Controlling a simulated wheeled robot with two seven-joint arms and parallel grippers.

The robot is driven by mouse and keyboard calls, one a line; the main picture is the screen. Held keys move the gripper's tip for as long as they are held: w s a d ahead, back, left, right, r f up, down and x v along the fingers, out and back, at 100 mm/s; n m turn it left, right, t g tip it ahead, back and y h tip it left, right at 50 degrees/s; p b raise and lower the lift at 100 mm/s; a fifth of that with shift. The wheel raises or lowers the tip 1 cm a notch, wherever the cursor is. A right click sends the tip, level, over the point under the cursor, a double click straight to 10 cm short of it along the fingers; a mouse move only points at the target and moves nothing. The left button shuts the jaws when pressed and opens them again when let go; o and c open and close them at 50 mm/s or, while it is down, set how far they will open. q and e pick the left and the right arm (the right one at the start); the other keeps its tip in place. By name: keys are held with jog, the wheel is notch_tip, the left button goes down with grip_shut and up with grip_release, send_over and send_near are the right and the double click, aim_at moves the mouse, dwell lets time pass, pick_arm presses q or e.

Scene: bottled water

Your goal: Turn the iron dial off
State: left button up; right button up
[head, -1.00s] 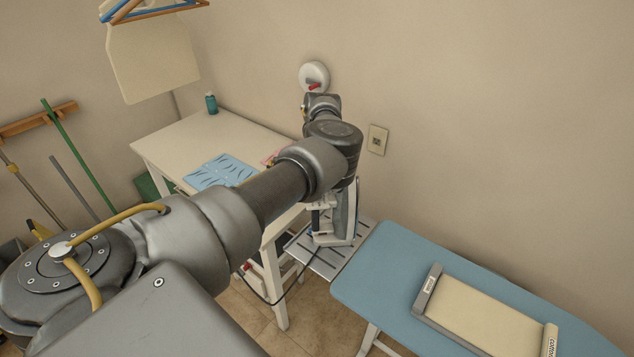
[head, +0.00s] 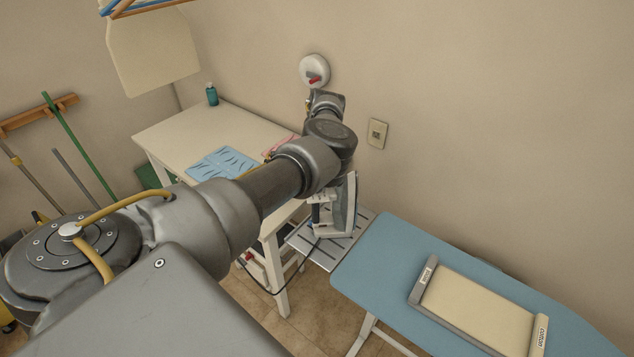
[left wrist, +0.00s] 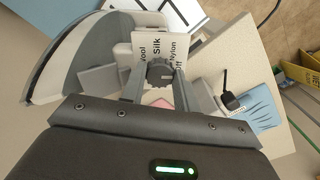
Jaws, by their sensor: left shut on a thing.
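The iron (head: 345,208) stands on its heel on the slatted metal rest at the end of the ironing board, partly hidden by my left arm in the head view. Its dark round dial (left wrist: 159,72) shows in the left wrist view in front of a white label plate (left wrist: 150,45) reading Wool, Silk, Nylon and Off. A light mark on the dial points roughly right, toward the Nylon and Off side; the exact setting is unclear. My left gripper (left wrist: 159,80) has a finger on each side of the dial and is shut on it. My right gripper is not in view.
A white table (head: 180,135) with a blue cloth (head: 222,163) and a teal bottle (head: 212,95) stands behind my arm. The iron's cord hangs below.

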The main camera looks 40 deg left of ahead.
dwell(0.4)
pick_arm(q)
jog(key=o, duration=0.7)
